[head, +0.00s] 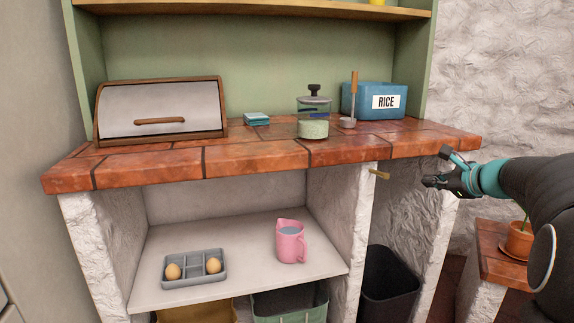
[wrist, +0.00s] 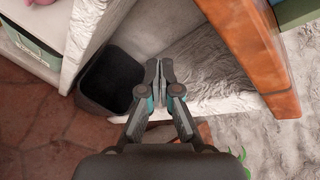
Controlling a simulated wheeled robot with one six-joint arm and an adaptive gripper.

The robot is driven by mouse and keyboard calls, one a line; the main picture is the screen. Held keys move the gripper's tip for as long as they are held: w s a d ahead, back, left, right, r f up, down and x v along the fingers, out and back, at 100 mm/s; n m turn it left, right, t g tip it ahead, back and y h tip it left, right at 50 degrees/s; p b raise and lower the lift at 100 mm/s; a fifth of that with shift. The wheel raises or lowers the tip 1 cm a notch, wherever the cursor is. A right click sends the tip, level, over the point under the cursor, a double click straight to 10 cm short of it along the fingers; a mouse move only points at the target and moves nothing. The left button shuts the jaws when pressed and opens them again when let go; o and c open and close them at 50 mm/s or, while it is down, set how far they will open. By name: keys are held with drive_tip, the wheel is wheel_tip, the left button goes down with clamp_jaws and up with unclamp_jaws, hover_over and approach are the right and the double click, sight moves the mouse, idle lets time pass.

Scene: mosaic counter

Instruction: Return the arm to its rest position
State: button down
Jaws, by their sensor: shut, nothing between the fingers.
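My gripper (head: 432,181) is at the right in the head view, in front of the counter's right end and a little below its top edge. In the wrist view my gripper (wrist: 158,66) has its fingers together, with nothing between them. It points down past the counter edge (wrist: 256,45) towards the white wall and floor below. My dark arm reaches in from the right side of the head view.
The tiled counter (head: 255,158) holds a bread box (head: 160,108), a glass jar (head: 313,118) and a blue rice box (head: 374,101). A pink jug (head: 290,243) and egg tray (head: 195,282) stand below. A black bin (head: 388,285) and potted plant (head: 519,241) are near my arm.

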drive_tip(key=s+a+f+n+g+h, duration=0.1)
drive_tip(key=s+a+f+n+g, duration=0.2)
drive_tip(key=s+a+f+n, duration=0.5)
drive_tip(key=s+a+f+n+g+h, duration=0.1)
drive_tip(key=s+a+f+n+g, duration=0.35)
drive_tip(key=s, duration=0.55)
drive_tip(key=s+a+f+n+h, duration=0.1)
drive_tip(key=s+a+n, duration=0.3)
drive_tip(key=s, duration=0.5)
drive_tip(key=s+a+n+h, duration=0.1)
drive_tip(key=s+a+n, duration=0.3)
drive_tip(key=s, duration=0.5)
drive_tip(key=shift+f+n+t+h, duration=0.3)
drive_tip(key=shift+f+n+t, duration=0.05)
drive_tip(key=shift+n, duration=0.9)
